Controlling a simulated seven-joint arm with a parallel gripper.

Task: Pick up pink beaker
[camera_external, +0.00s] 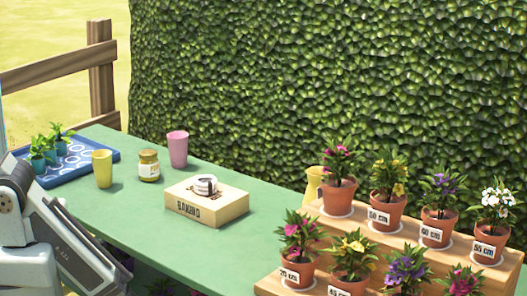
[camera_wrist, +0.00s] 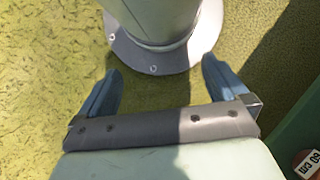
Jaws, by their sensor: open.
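The pink beaker (camera_external: 178,149) stands upright on the green table (camera_external: 150,222), near its back edge by the hedge. It is the rearmost of the small items there. My gripper shows only in the wrist view (camera_wrist: 155,82); its two fingers are spread apart with nothing between them. It points down toward the ground and my own base, away from the beaker. The beaker is not in the wrist view. In the external view my arm is at the lower left, and the gripper is out of the picture.
A yellow beaker (camera_external: 102,168) and a labelled jar (camera_external: 149,166) stand left of the pink beaker. A wooden box (camera_external: 207,210) with a small white item on top is in front. A blue tray (camera_external: 110,155) holds seedlings; potted flowers fill wooden steps (camera_external: 400,240) at right.

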